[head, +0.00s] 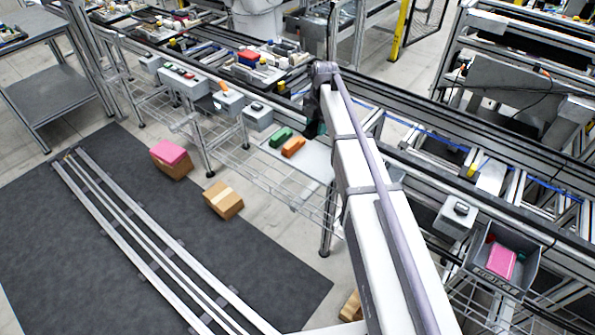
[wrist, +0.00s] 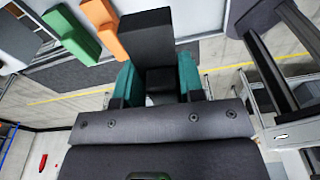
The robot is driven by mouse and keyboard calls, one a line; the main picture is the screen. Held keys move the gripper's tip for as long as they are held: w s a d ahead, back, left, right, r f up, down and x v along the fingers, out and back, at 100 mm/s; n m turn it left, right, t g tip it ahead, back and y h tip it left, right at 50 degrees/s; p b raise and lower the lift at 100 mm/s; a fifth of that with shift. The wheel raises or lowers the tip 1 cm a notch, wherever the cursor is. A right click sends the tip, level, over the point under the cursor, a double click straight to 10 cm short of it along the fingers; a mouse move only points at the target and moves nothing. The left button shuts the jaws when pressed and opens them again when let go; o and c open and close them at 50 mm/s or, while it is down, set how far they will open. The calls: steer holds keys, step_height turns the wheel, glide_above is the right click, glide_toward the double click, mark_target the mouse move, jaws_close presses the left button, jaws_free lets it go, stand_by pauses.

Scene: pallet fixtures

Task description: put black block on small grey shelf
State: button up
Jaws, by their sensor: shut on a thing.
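My gripper (wrist: 159,80) has teal fingers, shut on a black block (wrist: 147,38) that sticks out beyond the fingertips in the wrist view. In the head view my arm hides most of the gripper; a dark shape beside the arm's far end is too small to tell block from gripper. A light grey shelf board (head: 312,165) lies beside and below the arm's far end. A green block (head: 280,136) and an orange block (head: 293,147) lie on it. The wrist view also shows the green block (wrist: 70,35) and orange block (wrist: 104,28), left of the black block.
Grey boxes (head: 229,101) line the rail edge left of the board. A pink block (head: 169,151) tops a cardboard box, with another box (head: 223,200) on the floor nearby. A grey bin (head: 526,262) with a pink item is at right. The board's front part is clear.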

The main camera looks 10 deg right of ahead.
mark_target(313, 160)
steer(key=shift+s+a+r+n, duration=0.1)
steer(key=shift+s+a+n, duration=0.1)
steer(key=shift+a+n, duration=0.25)
steer(key=shift+w+f, duration=0.2)
steer(key=shift+w, duration=0.05)
steer(key=f+b, duration=1)
steer(key=shift+d+f+b, duration=0.2)
steer(key=shift+f+b, duration=0.15)
steer(key=shift+f, duration=0.05)
steer(key=shift+s+f+b, duration=0.1)
steer(key=shift+s+b, duration=0.15)
steer(key=shift+b, duration=0.05)
